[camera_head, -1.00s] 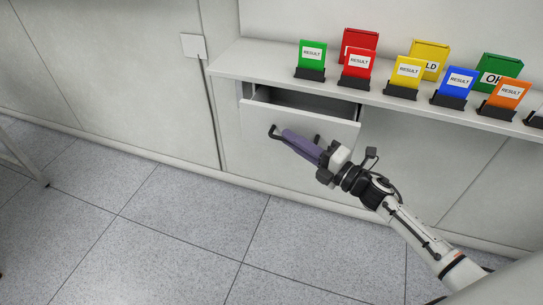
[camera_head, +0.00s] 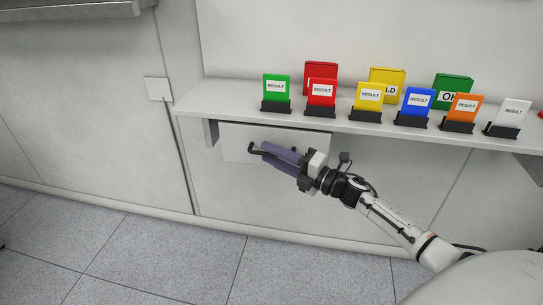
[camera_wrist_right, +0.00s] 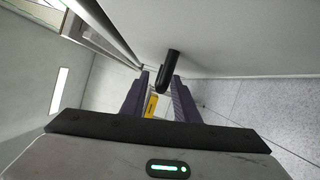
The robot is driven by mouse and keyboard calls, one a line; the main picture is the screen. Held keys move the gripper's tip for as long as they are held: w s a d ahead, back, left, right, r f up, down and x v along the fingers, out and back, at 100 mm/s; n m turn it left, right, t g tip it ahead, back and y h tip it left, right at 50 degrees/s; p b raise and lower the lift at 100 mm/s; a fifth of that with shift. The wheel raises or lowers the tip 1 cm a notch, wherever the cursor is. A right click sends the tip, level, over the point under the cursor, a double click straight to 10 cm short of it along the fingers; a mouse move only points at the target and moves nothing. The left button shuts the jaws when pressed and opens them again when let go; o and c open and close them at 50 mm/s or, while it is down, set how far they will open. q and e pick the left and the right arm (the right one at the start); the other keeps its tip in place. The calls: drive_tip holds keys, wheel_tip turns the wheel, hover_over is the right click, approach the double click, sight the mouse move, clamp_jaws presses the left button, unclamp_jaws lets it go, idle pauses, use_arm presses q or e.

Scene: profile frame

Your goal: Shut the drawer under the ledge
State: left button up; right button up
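The drawer (camera_head: 236,141) is under the ledge (camera_head: 190,102). In the head view its pale front sits close beneath the ledge, and no drawer interior shows. I cannot tell whether a small gap is left. Its black handle (camera_head: 256,150) is partly hidden by my right gripper (camera_head: 267,155), which is at the drawer front. In the right wrist view the purple fingers (camera_wrist_right: 161,80) are apart, with the black handle (camera_wrist_right: 169,69) between their tips, nearer the right finger. My left gripper is not in view.
Several coloured sign cards in black holders stand on the ledge, such as the green one (camera_head: 276,90) and the white one (camera_head: 510,116). A wall plate (camera_head: 157,89) with a cable is left of the ledge. The floor (camera_head: 175,250) in front is clear.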

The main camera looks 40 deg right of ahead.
drive_tip(key=v, duration=1)
drive_tip(key=shift+s, duration=0.15)
